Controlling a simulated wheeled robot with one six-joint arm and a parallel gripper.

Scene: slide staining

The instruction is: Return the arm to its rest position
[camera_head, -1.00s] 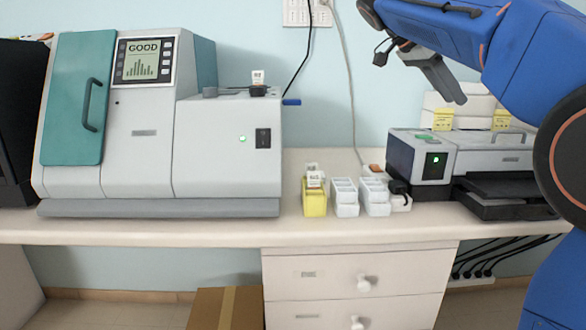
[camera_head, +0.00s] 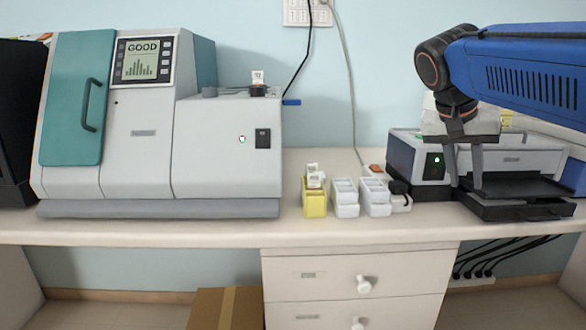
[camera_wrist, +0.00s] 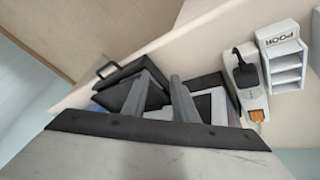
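My arm (camera_head: 530,75) reaches in from the right in the head view, with its blue link roughly level. My gripper (camera_head: 465,182) hangs below it, pointing down in front of the dark-and-grey printer-like device (camera_head: 525,158). Its two grey fingers are apart, with nothing seen between them. The fingers partly cover the device. In the wrist view my gripper (camera_wrist: 161,78) also shows its fingers apart, over the device's black tray (camera_wrist: 118,92). Whether the fingers touch the device cannot be told.
A large grey and teal machine (camera_head: 225,150) showing "GOOD" stands on the left. A yellow holder (camera_head: 314,205) and white holders (camera_head: 344,200) stand mid-counter. A black-topped item (camera_wrist: 243,75) and a "POOR" rack (camera_wrist: 288,68) show in the wrist view. The counter front (camera_head: 180,228) is clear.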

